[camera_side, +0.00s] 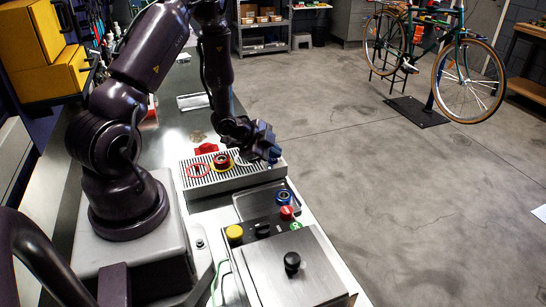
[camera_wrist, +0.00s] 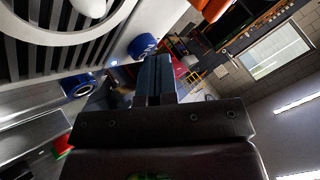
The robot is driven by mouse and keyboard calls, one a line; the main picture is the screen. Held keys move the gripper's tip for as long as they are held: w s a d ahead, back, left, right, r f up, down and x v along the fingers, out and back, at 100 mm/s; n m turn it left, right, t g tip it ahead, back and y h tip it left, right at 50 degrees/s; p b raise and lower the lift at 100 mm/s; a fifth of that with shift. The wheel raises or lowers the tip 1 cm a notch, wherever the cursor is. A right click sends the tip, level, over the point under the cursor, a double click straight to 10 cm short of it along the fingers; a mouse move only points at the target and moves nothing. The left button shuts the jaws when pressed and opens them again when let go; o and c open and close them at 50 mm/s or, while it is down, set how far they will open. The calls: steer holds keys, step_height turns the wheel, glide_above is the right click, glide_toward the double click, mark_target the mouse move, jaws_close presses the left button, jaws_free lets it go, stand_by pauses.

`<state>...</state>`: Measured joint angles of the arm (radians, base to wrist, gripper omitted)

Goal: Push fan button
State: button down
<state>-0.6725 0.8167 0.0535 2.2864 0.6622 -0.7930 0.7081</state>
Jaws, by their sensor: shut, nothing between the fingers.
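My gripper (camera_side: 273,156) is at the right end of the slatted grey unit (camera_side: 215,182) in the side view. In the wrist view my gripper (camera_wrist: 156,66) is shut and empty, its fingers dark blue. A blue ringed part (camera_wrist: 80,86) and a blue cylinder (camera_wrist: 142,46) show in the wrist view, the cylinder close beside the fingertips. Whether they touch is unclear. No label shows which control is the fan button.
A red button in a yellow ring (camera_side: 222,162) is on the slatted unit. A yellow button (camera_side: 234,233), a black knob (camera_side: 263,229), a red button (camera_side: 287,212) and a green button (camera_side: 296,226) stand near a metal box (camera_side: 305,262).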

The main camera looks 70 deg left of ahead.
mark_target(273, 160)
stand_by(0.4)
steer(key=shift+r, duration=0.45)
steer(key=shift+r, duration=2.95)
